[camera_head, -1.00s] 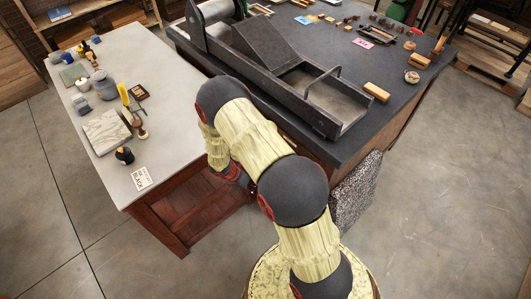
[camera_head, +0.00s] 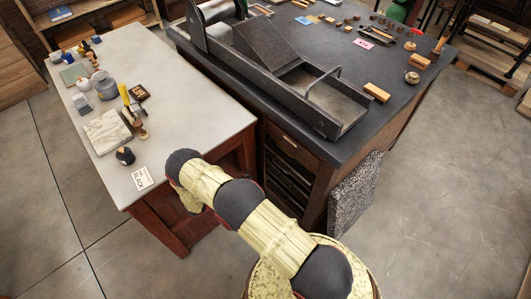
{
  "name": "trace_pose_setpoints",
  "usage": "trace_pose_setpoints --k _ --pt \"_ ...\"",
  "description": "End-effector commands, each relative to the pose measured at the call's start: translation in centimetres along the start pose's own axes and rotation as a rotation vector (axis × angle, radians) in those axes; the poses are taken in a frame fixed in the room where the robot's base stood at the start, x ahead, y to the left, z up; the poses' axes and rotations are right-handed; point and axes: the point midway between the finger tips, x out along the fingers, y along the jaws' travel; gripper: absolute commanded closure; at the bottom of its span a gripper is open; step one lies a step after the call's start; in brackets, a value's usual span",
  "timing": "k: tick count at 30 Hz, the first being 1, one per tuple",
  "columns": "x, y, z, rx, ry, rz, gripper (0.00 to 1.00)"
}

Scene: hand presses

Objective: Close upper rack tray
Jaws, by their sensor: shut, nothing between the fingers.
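A rack (camera_head: 288,183) of dark, shallow trays is set into the front of the dark-topped press cabinet, below a wooden drawer front (camera_head: 289,141). The trays are small and in shadow, so I cannot tell which is the upper one or how far it stands out. My arm reaches left from my base, low in the picture, and bends down at its far end beside the pale table. My gripper is hidden behind my own arm links, and I cannot see it touching anything.
A pale-topped table (camera_head: 190,95) with jars, a marble slab (camera_head: 108,131) and a card (camera_head: 142,178) stands on the left. A speckled slab (camera_head: 354,195) leans at the cabinet's right corner. A metal press (camera_head: 290,70) sits on the cabinet top. Floor is clear on the right.

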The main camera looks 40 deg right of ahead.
Motion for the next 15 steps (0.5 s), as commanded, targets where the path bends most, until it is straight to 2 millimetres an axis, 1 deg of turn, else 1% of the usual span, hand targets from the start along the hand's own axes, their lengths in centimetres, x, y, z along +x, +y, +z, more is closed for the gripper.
trace_pose_setpoints --k 1,2,3,6,9,11,15 --pt "-0.3 -1.5 1.5 -0.009 -0.020 -0.042 1.00" --pt "-0.4 -2.3 2.0 -0.022 -0.030 -0.068 1.00" --pt "-0.5 -3.1 2.4 -0.043 -0.040 -0.102 1.00" --pt "-0.7 -4.9 2.9 -0.091 -0.051 -0.170 1.00" --pt "-0.8 -5.8 2.9 -0.126 -0.047 -0.204 1.00" --pt "-0.4 -5.8 2.9 -0.136 -0.045 -0.204 1.00" --pt "1.2 -6.1 2.9 -0.137 -0.042 -0.203 1.00"
